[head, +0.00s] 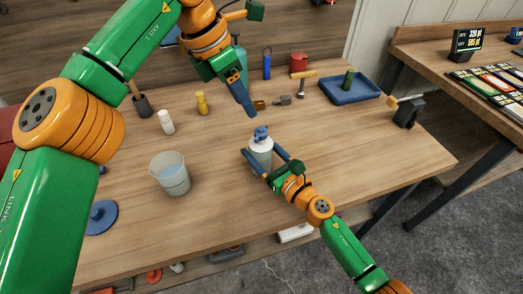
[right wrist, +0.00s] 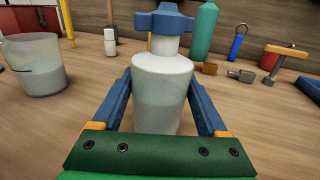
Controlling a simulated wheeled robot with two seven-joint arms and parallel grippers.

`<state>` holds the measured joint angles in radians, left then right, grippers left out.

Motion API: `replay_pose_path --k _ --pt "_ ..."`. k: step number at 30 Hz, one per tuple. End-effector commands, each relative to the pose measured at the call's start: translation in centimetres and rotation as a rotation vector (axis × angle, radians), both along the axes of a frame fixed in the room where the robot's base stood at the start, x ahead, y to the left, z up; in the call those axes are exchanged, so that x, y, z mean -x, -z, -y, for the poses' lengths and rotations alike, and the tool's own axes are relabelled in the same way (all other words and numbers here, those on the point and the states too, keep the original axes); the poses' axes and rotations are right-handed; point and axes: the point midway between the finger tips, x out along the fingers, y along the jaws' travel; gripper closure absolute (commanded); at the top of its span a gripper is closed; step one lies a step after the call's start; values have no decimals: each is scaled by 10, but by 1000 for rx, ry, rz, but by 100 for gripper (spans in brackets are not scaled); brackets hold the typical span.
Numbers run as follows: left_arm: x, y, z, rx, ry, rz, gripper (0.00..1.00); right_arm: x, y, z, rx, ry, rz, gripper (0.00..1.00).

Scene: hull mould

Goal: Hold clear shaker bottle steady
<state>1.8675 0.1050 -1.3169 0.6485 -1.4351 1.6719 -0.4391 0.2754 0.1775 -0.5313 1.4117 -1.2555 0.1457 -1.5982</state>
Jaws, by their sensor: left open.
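The clear shaker bottle (head: 262,152) stands upright on the wooden table, with pale contents and a blue cap (head: 261,134). In the right wrist view the bottle (right wrist: 162,95) fills the middle. My right gripper (head: 259,155) has one blue finger on each side of the bottle body, and the fingers appear to touch it. My left gripper (head: 248,108) is open and empty, above the table and behind the bottle, with its fingers pointing down. The fingers overlap in the head view, so the gap between them is hard to see.
A clear tub of liquid (head: 170,175) stands left of the bottle. A blue tray (head: 350,88) is at the back right. The table right of the bottle is clear.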

Motion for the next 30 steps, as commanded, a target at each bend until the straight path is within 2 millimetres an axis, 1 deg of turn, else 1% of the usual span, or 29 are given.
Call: replay_pose_path --k 1,2,3,6,8,9,11,14,15,16,18,20,21,23,25,26,27,29,30 --pt "0 0 0 0 0 0 50 0 0 0 0 0 0 43" --pt "0 0 0 0 0 0 50 0 0 0 0 0 0 51" --pt "0 0 0 0 0 0 50 0 0 0 0 0 0 62" --pt "0 0 0 0 0 0 50 0 0 0 1 0 -1 87" --pt "0 2 1 4 5 1 34 0 0 0 1 0 -1 87" --pt "-1 6 4 20 23 2 31 0 1 0 1 0 -1 87" --pt "-3 21 16 75 76 12 31 0 1 0 1 0 -1 87" --pt "-1 57 54 276 221 69 31 0 1 0 0 0 0 87" --pt "3 70 71 387 274 110 31 0 0 0 0 0 0 87" --pt "7 76 83 475 301 149 31 0 0 0 1 0 -1 87" --pt "16 83 102 673 326 256 31 0 0 0 1 0 -1 87" --pt "23 81 108 823 302 360 31 0 1 0 1 0 -1 87" --pt "29 79 108 911 271 432 31 0 1 0 1 0 -1 87" --pt "37 73 103 1021 202 538 31 0 1 0 1 0 -2 87" --pt "49 69 91 1112 100 651 31 0 1 0 1 0 -2 87" --pt "53 69 84 1137 48 697 31 0 1 0 1 0 -2 87" --pt "59 70 72 1152 -28 751 31 0 1 0 1 0 -2 87" --pt "67 73 53 1144 -148 818 31 0 1 0 1 0 -2 87" --pt "72 78 40 1118 -224 852 31 0 1 0 0 0 -2 87"
